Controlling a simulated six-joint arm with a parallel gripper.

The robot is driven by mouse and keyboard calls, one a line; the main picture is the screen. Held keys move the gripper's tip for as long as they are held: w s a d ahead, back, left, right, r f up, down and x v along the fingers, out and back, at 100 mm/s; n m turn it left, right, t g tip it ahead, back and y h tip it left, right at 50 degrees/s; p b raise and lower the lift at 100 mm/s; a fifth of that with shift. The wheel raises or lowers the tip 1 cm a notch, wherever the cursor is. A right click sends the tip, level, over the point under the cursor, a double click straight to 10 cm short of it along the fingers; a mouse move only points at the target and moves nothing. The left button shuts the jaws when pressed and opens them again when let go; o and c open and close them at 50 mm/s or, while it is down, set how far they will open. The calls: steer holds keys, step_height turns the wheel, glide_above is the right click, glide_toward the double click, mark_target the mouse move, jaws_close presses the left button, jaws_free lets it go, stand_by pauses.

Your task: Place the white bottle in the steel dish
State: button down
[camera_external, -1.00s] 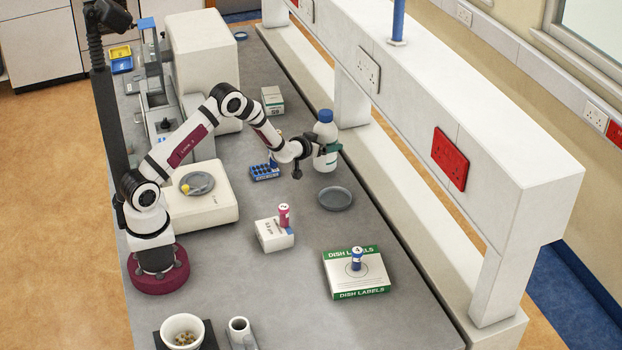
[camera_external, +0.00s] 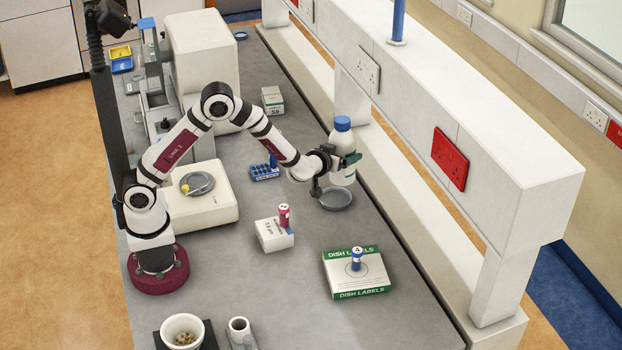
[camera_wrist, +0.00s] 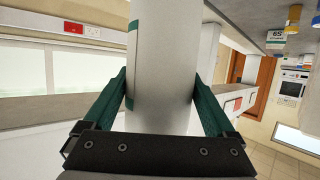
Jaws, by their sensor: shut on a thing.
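The white bottle (camera_external: 342,142) with a blue cap is upright in the external view. My gripper (camera_external: 347,161) is shut on its body from the left. In the wrist view the bottle (camera_wrist: 160,75) fills the middle, with my gripper's green fingers (camera_wrist: 160,98) against both sides. The steel dish (camera_external: 336,200) is a round grey dish on the bench, just below and slightly left of the bottle in the picture. My gripper hides part of its far rim. The bottle appears to be held above the bench; its exact height over the dish is hard to tell.
A white shelf (camera_external: 470,150) with sockets runs along the right. A white carton (camera_external: 274,235) bearing a pink-labelled vial and a dish labels box (camera_external: 350,285) stand nearer the camera. A blue rack (camera_external: 265,173) is left of the dish. Bench between dish and labels box is clear.

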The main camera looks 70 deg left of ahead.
steer(key=s+d+n+g+y, duration=0.1)
steer(key=s+d, duration=0.2)
steer(key=d, duration=0.3)
steer(key=w+a+f, duration=0.1)
steer(key=a+f, duration=0.2)
steer(key=w+a+f, duration=0.1)
steer(key=a+f, duration=0.3)
steer(key=w+a+f, duration=0.1)
steer(key=a+f, duration=0.2)
steer(key=shift+w+a+f, duration=0.15)
steer(key=shift+a+f, duration=0.2)
steer(key=shift+f, duration=0.3)
steer(key=shift+f, duration=0.15)
